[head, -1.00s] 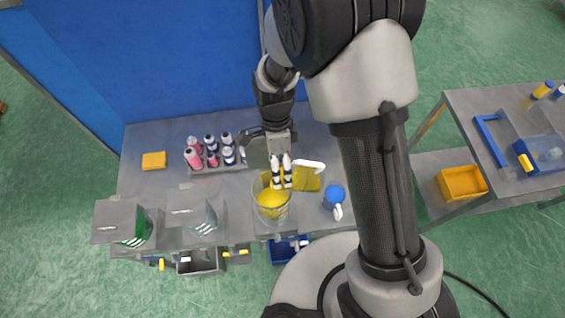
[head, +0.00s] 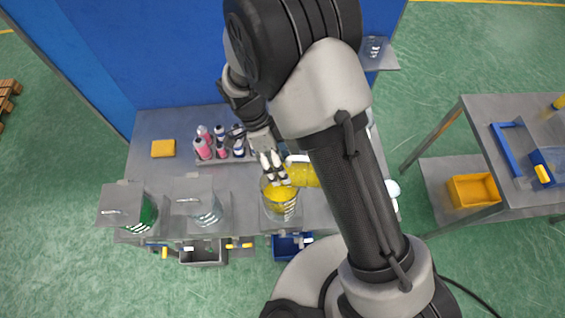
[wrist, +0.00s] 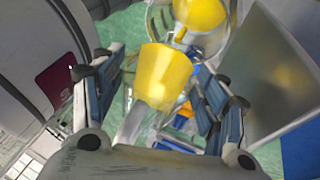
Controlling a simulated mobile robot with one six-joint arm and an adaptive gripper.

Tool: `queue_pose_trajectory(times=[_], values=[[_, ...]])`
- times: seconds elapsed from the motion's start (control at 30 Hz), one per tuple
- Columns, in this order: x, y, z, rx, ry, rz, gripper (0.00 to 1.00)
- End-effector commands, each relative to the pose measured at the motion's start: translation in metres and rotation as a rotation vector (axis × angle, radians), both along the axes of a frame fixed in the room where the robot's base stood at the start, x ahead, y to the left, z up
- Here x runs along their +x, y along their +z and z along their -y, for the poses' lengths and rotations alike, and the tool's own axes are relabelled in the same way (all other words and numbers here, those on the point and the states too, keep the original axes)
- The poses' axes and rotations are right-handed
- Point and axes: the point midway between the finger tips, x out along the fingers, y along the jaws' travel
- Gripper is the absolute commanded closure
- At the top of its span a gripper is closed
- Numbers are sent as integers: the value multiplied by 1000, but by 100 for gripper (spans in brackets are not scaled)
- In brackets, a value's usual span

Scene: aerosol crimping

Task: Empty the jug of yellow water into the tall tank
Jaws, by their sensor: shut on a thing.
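The jug of yellow water (head: 303,175) is in my gripper (head: 274,168), at the upper right of the tall tank's rim in the head view. In the wrist view the jug's yellow water (wrist: 165,75) shows between the two fingers of my gripper (wrist: 158,100), and the clear jug walls are hard to make out. The tall tank (head: 281,207) is clear and holds yellow liquid; its yellow also shows at the top of the wrist view (wrist: 200,12). My arm hides part of the jug in the head view, and I cannot tell whether liquid is flowing.
Two lidded clear tanks, one with green liquid (head: 146,214) and one pale (head: 207,213), stand left of the tall tank. Several bottles (head: 221,146) stand behind. A yellow block (head: 163,148) lies at back left. A side table with a yellow bin (head: 474,189) is at right.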

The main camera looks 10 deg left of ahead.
Motion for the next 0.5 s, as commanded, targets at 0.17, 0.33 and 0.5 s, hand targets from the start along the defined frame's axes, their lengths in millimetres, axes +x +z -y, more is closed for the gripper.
queue_pose_trajectory(times=[0.17,0.33,0.5], values=[[-1,-4,-5,-60,2,6,100],[-1,-5,-10,-121,3,15,100],[-2,-6,-15,-177,3,22,100]])
